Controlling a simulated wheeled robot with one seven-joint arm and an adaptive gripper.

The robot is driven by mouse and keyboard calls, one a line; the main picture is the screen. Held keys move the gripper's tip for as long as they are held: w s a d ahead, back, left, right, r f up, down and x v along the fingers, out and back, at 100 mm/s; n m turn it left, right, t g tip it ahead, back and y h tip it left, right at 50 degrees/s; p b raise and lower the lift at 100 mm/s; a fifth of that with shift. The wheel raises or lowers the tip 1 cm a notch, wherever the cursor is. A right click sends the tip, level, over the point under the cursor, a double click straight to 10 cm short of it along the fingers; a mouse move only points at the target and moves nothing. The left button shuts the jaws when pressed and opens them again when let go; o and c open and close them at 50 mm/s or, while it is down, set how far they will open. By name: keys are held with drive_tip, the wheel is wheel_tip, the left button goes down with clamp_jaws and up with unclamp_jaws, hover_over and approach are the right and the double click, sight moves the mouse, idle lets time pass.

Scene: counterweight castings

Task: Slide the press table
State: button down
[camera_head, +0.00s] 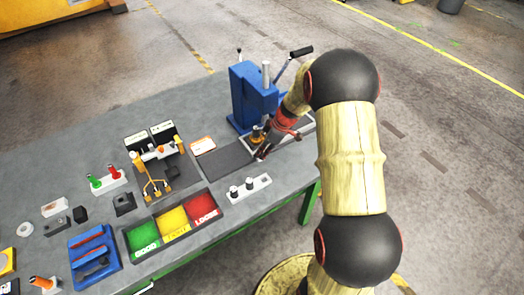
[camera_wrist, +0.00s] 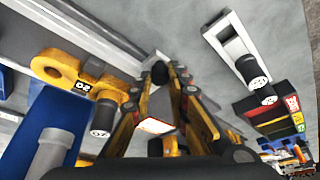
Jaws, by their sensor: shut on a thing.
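The blue press (camera_head: 252,97) stands at the back right of the grey bench, its black-ended lever raised to the right. A yellow casting (camera_head: 257,134) sits low at the press front. The wrist view shows a yellow casting (camera_wrist: 58,66) with a ring end and a number plate, left of my fingers. My gripper (camera_head: 264,152) is low at the front of the press. The press table under the casting is mostly hidden by my arm in the head view.
A dark mat (camera_head: 222,162) lies left of my gripper. A pale block with two dark knobs (camera_head: 248,188) is in front. Green, yellow and red bins (camera_head: 174,226), a fixture (camera_head: 155,165) and a blue tray (camera_head: 95,255) fill the left side.

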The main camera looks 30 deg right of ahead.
drive_tip(key=d+b, duration=0.2)
drive_tip(key=d, duration=0.3)
drive_tip(key=shift+w+f, duration=0.1)
drive_tip(key=shift+a, duration=0.15)
drive_tip(key=c, duration=1.7)
unclamp_jaws()
drive_tip(key=shift+r, duration=0.2)
drive_tip(key=v, duration=1.2)
drive_tip(key=shift+f, duration=0.1)
